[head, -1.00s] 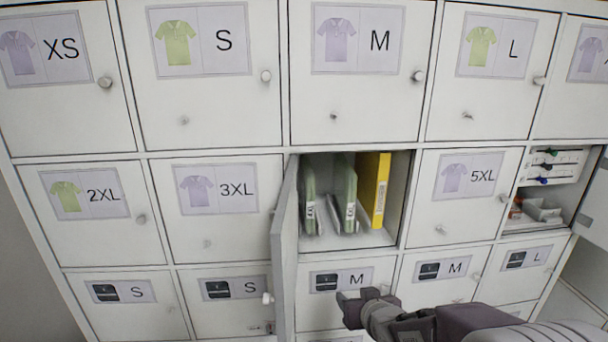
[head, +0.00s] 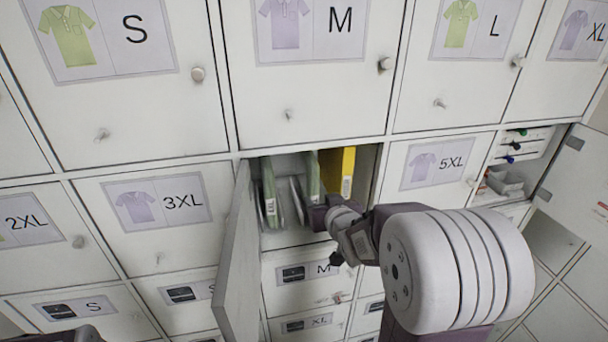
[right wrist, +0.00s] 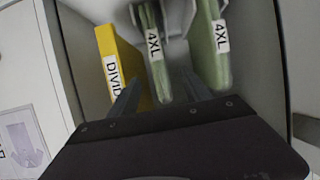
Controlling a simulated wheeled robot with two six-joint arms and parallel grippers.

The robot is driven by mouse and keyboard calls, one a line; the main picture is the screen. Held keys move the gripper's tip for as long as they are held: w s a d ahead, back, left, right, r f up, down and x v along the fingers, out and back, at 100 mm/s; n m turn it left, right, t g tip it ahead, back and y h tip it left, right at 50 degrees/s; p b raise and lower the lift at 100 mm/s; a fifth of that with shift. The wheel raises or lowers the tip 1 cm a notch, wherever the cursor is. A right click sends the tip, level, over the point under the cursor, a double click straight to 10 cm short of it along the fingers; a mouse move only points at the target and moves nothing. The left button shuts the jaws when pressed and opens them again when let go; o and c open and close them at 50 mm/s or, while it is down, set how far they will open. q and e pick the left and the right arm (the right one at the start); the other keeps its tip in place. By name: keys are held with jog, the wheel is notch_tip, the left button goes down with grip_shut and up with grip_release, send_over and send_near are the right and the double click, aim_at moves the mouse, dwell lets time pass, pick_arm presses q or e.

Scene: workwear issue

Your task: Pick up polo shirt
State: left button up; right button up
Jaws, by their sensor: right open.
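Two green folded polo shirts in clear sleeves, labelled 4XL, stand upright in the open compartment: a left one (head: 270,195) and a middle one (head: 313,176). In the right wrist view, which is turned round, the middle shirt (right wrist: 156,58) and the left shirt (right wrist: 215,55) both show. My right gripper (head: 322,214) is open at the compartment's mouth. In the wrist view its fingers (right wrist: 160,95) lie to either side of the middle shirt's near end, with no clear contact. My left gripper is not clearly visible.
A yellow divider (head: 338,172) stands right of the shirts; its label shows in the wrist view (right wrist: 118,62). The open compartment door (head: 238,260) juts out on the left. Closed, labelled locker doors surround it. Another open compartment (head: 508,170) at right holds small items.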

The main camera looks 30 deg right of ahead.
aim_at(315, 192)
jog(key=x, duration=0.5)
jog(key=shift+d+f, duration=0.1)
jog(key=shift+d, duration=0.15)
jog(key=shift+a+p, duration=0.15)
jog(key=shift+p, duration=0.3)
jog(key=shift+w+p, duration=0.8)
jog(key=x, duration=0.3)
jog(key=shift+s+d+f, duration=0.1)
jog(key=shift+d+f, duration=0.1)
jog(key=shift+d, duration=0.05)
jog(key=shift+w+d+f, duration=0.1)
jog(key=shift+w, duration=0.15)
jog(key=shift+s, duration=0.25)
jog(key=shift+c, duration=0.9)
jog(key=shift+s+a+r, duration=0.15)
jog(key=shift+a+r, duration=0.05)
jog(key=c, duration=1)
pick_arm(q)
jog(key=r, duration=0.1)
jog(key=w+r, duration=0.1)
jog(key=shift+d+r, duration=0.25)
jog(key=shift+r, duration=0.1)
pick_arm(e)
grip_shut()
